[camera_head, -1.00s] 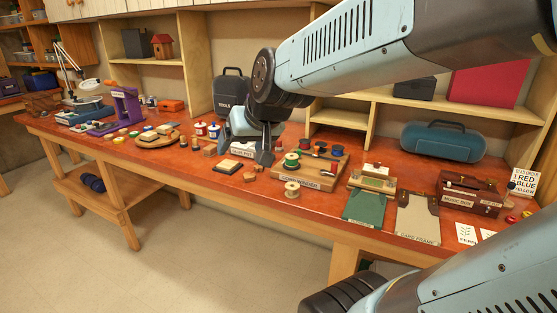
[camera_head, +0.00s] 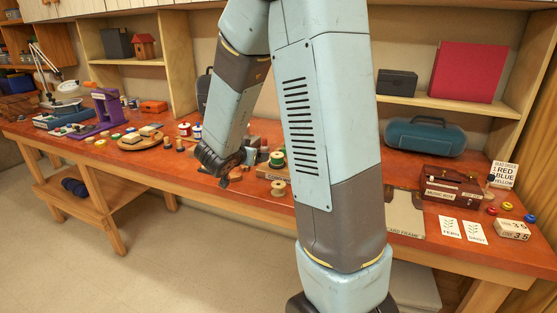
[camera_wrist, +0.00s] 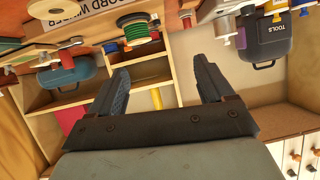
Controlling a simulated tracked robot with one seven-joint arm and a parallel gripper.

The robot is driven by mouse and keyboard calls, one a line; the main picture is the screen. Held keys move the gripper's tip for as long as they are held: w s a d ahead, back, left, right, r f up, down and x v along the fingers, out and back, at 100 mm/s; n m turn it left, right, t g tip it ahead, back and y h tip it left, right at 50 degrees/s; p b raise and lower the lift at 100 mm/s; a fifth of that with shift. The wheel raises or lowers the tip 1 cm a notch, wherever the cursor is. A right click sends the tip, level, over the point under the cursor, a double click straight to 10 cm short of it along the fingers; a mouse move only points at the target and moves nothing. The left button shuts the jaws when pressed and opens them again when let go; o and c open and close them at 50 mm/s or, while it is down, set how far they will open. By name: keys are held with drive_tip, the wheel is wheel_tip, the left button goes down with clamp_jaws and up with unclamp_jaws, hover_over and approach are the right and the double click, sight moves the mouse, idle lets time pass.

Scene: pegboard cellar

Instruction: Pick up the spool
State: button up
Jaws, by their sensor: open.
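A pale wooden spool (camera_head: 278,188) stands on the red workbench in front of the cord winder board. A green spool (camera_head: 277,159) stands on that board, partly hidden by my arm. In the upside-down wrist view, the green spool (camera_wrist: 137,32) is at the top, and a pale spool (camera_wrist: 48,8) is cut off at the top left edge. My gripper (camera_head: 222,172) hangs over the bench's front part, left of the pale spool and apart from it. In the wrist view, its two fingers (camera_wrist: 165,78) are spread with nothing between them.
The red workbench (camera_head: 330,130) has a shelf behind. A round board (camera_head: 140,142) and a purple stand (camera_head: 106,112) are at left. A music box (camera_head: 452,187), cards (camera_head: 450,229) and a blue case (camera_head: 424,137) are at right. My arm hides the middle.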

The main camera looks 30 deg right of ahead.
sight(274, 157)
drive_tip(key=shift+m+g+h, duration=0.3)
drive_tip(key=shift+g+h, duration=0.3)
drive_tip(key=shift+h, duration=0.1)
drive_tip(key=x, duration=0.5)
drive_tip(key=s+f+x, duration=0.1)
drive_tip(key=x, duration=0.4)
drive_tip(key=s+x, duration=0.1)
drive_tip(key=x, duration=0.4)
drive_tip(key=shift+d+f, duration=0.15)
drive_tip(key=shift+d, duration=0.25)
drive_tip(key=c, duration=1.1)
